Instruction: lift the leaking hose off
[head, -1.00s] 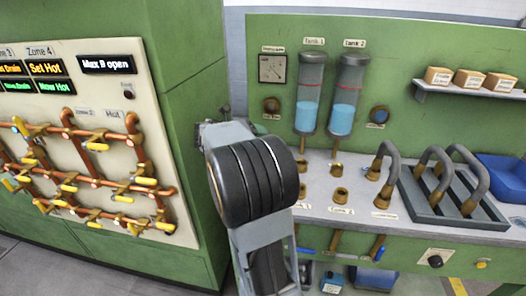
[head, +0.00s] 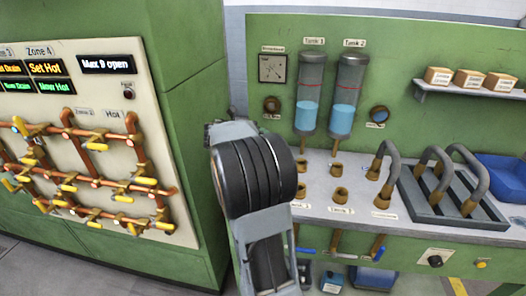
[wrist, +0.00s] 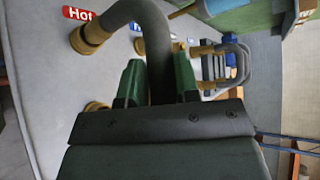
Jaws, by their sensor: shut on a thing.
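A grey bent hose (wrist: 155,35) shows close up in the wrist view. One end meets a brass fitting (wrist: 90,36) beside a red "Hot" label (wrist: 78,13). Its other part runs down between the green fingers of my gripper (wrist: 158,82), which are shut on it. The hose's lower end is hidden behind the gripper, and I see no leaking liquid. Another brass fitting (wrist: 97,107) sits just left of the fingers. In the head view my arm hides the gripper and the held hose.
In the head view a grey hose (head: 386,150) stands on the bench (head: 320,183). More bent hoses (head: 466,162) lie in a dark tray (head: 425,210). Two blue-filled tanks (head: 309,95) hang above empty brass sockets (head: 337,166). A blue bin (head: 500,170) is at right.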

